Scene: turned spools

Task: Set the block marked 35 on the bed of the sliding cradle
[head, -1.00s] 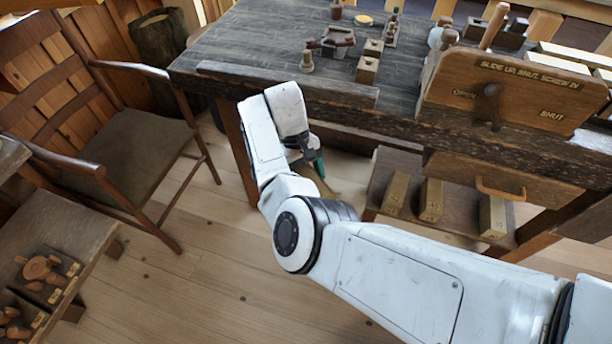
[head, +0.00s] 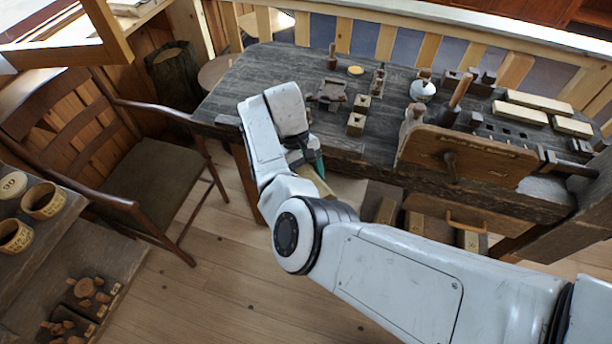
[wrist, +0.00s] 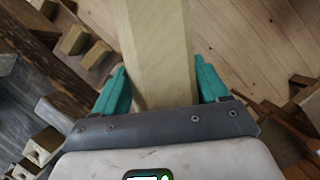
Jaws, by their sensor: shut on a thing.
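My gripper (head: 314,166) is shut on a long pale wooden block (wrist: 158,40). In the wrist view the block lies between the two teal fingers and runs out past their tips. In the head view the block (head: 318,184) shows only partly beside my white wrist, at the bench's front edge. No number shows on the held block. A dark low fixture with a tray-like top (head: 328,95) stands on the bench beyond my gripper; it may be the sliding cradle, but I cannot tell for sure.
Two small wooden blocks with holes (head: 356,124) stand right of the fixture. A wooden board (head: 465,155) with a knob rises at the bench's front right. More blocks (head: 413,222) sit on the shelf below. A chair (head: 155,185) stands left.

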